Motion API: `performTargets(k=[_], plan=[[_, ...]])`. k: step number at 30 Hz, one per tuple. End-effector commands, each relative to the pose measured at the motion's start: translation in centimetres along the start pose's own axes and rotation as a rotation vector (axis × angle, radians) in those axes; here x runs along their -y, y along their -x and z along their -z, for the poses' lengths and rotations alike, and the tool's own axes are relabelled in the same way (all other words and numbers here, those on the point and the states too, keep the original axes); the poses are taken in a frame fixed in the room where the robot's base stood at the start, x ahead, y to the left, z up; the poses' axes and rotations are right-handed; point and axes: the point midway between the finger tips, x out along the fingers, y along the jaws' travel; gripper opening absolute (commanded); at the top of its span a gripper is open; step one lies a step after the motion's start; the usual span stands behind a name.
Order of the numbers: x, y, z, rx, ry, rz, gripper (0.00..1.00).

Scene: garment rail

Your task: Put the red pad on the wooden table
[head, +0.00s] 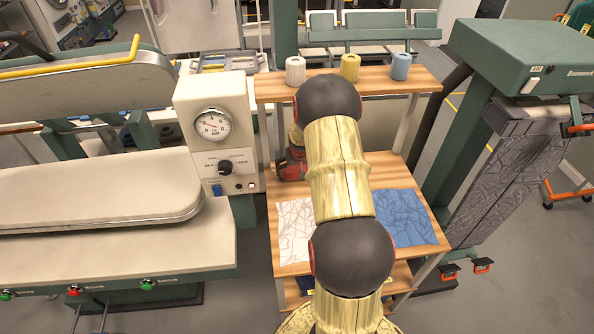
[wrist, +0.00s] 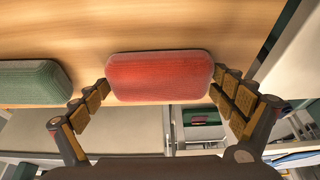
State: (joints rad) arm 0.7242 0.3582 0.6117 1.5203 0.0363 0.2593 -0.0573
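The red pad (wrist: 160,76) is a rounded block in the middle of the wrist view, seen against a wooden surface (wrist: 150,25) at its front edge. My gripper (wrist: 161,80) has its fingers spread to the pad's width, one at each short side. The fingertips are at or very close to the pad's sides; I cannot tell whether they press on it, nor whether the pad rests on the wood or is slightly above it. In the head view my arm hides the pad and most of the gripper. The wooden table (head: 270,185) stands below my arm, with tiers.
A green pad (wrist: 35,82) lies left of the red one. A white patterned cloth (head: 294,225) and a blue one (head: 405,220) lie on the middle tier. Spools, including a yellow one (head: 350,68), stand on the top tier. A pressing machine (head: 100,190) is left; a green-topped machine (head: 520,55) is right.

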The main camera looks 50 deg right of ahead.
Motion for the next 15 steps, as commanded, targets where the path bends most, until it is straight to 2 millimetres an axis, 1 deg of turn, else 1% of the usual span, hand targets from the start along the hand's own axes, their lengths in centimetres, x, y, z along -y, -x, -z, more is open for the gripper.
performTargets(k=[11,15], plan=[[0.0,0.1,0.1,0.0,0.0,0.0,1.0],[0.0,1.1,0.2,-0.002,0.0,0.0,1.0]])
